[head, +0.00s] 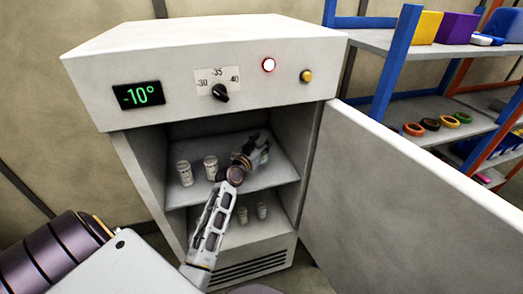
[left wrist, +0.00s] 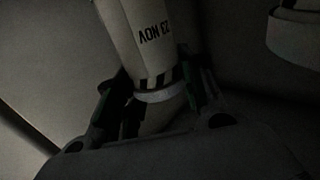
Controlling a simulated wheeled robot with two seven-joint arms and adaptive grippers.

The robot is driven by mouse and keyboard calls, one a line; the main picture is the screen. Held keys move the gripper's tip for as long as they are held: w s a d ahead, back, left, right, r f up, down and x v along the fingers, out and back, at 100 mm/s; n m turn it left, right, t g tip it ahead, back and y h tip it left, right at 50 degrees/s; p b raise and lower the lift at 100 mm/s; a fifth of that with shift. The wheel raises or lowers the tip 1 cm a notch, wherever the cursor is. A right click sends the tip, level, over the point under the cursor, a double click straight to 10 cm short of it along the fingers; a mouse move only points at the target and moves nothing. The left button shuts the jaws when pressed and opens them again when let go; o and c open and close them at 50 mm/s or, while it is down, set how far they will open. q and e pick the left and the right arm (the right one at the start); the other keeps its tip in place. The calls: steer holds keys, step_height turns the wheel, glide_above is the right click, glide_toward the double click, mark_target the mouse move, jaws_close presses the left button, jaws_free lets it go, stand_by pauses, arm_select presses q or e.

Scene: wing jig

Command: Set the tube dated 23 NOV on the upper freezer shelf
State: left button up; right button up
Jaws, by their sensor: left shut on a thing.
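The tube dated 23 NOV (left wrist: 142,40) is white with dark lettering, which reads upside down in the left wrist view. My left gripper (left wrist: 155,100) is shut on it, with a finger on each side near its banded end. In the head view my left gripper (head: 258,150) is inside the open freezer, over the right part of the upper shelf (head: 268,177). A pale bit of the tube (head: 264,156) shows beside the fingers. I cannot tell whether the tube touches the shelf. My right gripper is not in view.
Two white tubes (head: 184,173) (head: 210,167) stand on the upper shelf's left part. Two more (head: 242,215) (head: 261,210) stand on the lower level. The freezer door (head: 400,210) is open to the right. The display (head: 138,95) reads -10°. A storage rack (head: 396,62) stands at right.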

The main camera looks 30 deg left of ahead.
arm_select(q)
steer(key=shift+f+b, duration=0.3)
steer(key=shift+f, duration=1.55)
steer(key=shift+f, duration=0.1)
steer(key=o, duration=0.8)
